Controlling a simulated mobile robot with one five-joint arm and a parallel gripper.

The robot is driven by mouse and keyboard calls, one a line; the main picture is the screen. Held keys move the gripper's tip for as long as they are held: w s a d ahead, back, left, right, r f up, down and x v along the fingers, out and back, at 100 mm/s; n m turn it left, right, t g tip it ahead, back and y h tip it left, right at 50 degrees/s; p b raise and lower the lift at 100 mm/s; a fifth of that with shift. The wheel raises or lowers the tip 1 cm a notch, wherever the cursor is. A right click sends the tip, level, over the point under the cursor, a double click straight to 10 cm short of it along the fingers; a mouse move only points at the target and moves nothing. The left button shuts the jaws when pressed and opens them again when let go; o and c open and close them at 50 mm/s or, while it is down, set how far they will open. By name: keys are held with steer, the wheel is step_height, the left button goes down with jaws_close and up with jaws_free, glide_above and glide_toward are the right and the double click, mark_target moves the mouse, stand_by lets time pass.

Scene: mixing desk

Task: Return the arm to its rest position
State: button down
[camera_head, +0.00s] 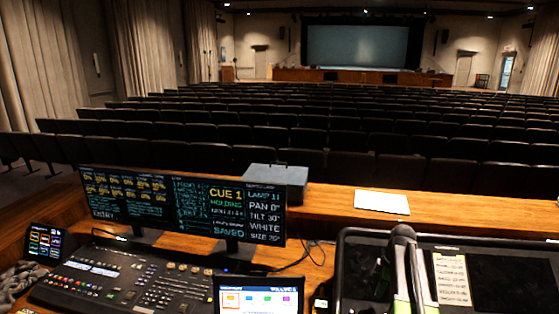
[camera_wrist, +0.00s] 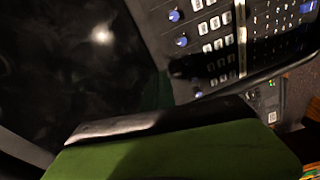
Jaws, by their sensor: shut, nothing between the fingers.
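My gripper (camera_wrist: 165,128) shows at the bottom of the wrist view as a broad green part with a dark edge. It is shut with nothing between its fingers. In the wrist view, a control panel (camera_wrist: 213,45) with white buttons and blue knobs lies beyond the gripper, beside a dark glossy surface (camera_wrist: 85,65). I cannot tell how far the gripper is from either.
A lighting desk (camera_head: 125,278) and wide cue display (camera_head: 180,205) stand at left. A small screen (camera_head: 258,297) is front centre. A grey box (camera_head: 277,183) and white sheet (camera_head: 382,202) lie on the wooden ledge (camera_head: 335,198).

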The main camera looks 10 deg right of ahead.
steer(key=a, duration=0.3)
steer(key=a+f, duration=0.1)
steer(key=a, duration=0.5)
steer(key=shift+s+f+b, duration=0.25)
steer(key=shift+b, duration=0.1)
steer(key=s+a+f+m+b, duration=0.1)
steer(key=s+a+m, duration=0.4)
steer(key=a, duration=0.3)
steer(key=s+a+f+m+h, duration=0.1)
steer(key=s+a+m, duration=0.4)
steer(key=a+m, duration=0.2)
steer(key=shift+s+a+g+b, duration=0.35)
steer(key=shift+a+g+b, duration=0.05)
steer(key=shift+a, duration=0.85)
